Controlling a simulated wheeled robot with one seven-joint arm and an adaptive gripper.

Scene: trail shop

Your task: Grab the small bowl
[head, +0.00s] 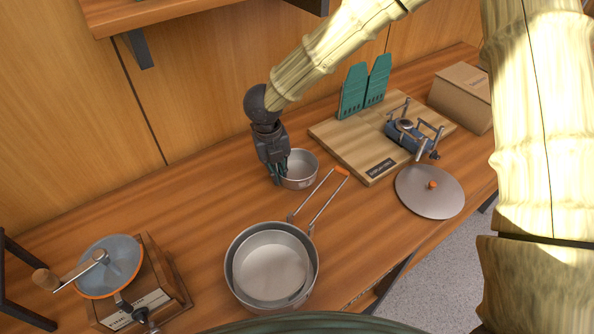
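The small bowl (301,170) is a grey metal bowl standing upright on the wooden counter, just left of the wooden board. My gripper (279,174) reaches down from above at the bowl's left rim, with its dark fingers pointing downward. The fingertips overlap the left side of the bowl in the head view. I cannot tell whether they touch the rim or straddle the wall. The gap between the fingers is too small to make out.
A pan (238,285) with a folding handle and a bowl nested inside stands in front. A grinder (110,268) is at the left. A wooden board (340,137) with a stove (408,132) and a lid (430,192) lie to the right. Clear counter lies left of the bowl.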

